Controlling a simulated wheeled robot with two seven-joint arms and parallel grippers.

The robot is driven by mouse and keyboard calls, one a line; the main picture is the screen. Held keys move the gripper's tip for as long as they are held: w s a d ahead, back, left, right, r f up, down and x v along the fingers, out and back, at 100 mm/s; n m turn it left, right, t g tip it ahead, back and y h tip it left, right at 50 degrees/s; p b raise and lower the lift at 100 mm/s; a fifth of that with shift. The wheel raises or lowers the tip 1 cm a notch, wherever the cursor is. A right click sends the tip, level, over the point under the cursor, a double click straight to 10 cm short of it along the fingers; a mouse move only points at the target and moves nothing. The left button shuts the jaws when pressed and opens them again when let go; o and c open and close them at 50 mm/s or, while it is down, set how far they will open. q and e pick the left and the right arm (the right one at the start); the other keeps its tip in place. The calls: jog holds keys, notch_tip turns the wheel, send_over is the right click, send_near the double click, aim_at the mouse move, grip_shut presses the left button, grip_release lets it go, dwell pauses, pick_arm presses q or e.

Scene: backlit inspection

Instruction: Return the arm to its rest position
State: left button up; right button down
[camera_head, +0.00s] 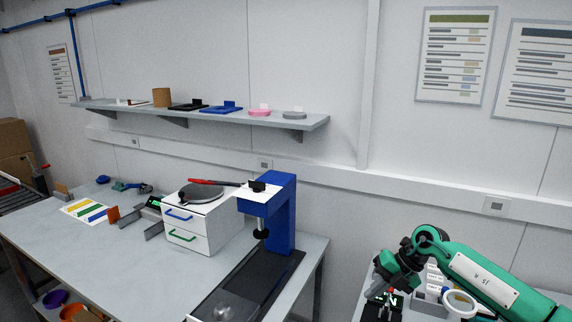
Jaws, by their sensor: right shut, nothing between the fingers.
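My right arm comes in from the lower right edge in green and white. Its gripper (384,296) points down over the bench at the lower right. The fingers are shut with nothing seen between them. A dark block with a small red spot lies just under or beside the fingertips, and I cannot tell whether they touch it. My left arm and gripper are not in view.
A grey table (90,250) holds a white drawer unit (188,240) and a blue press-like stand (281,215). A colour-striped card (84,211) lies at the left. A wall shelf (315,121) carries several small items. The table's front left is clear.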

jog(key=s+a+r+m+t+y, duration=0.3)
jog(key=a+m+t+y, duration=0.15)
jog(key=a, duration=0.45)
jog(key=s+a+r+m+t+y, duration=0.3)
jog(key=a+t+y, duration=0.25)
jog(key=a, duration=0.35)
jog(key=s+d+f+m+t+h, duration=0.2)
jog(key=s+d+f+m+h, duration=0.25)
jog(key=d+m+h, duration=0.45)
jog(key=s+d+f+m+t+h, duration=0.3)
jog(key=s+d+f+m+h, duration=0.25)
jog(key=m, duration=0.65)
jog(key=s+d+f+m+g+h, duration=0.15)
jog(key=s+f+g, duration=0.45)
jog(key=s, duration=0.6)
jog(key=s+d+f+m+g+h, duration=0.1)
jog(key=s+d+f+m+g, duration=0.1)
jog(key=s+f+g, duration=0.75)
notch_tip(320, 180, down, 27)
jog(key=s+t, duration=0.2)
jog(key=s, duration=0.1)
jog(key=s+d+f, duration=0.2)
jog(key=s+f, duration=0.7)
jog(key=f, duration=0.1)
jog(key=s+d+f+g, duration=0.1)
jog(key=s+f, duration=0.9)
jog(key=shift+d, duration=0.4)
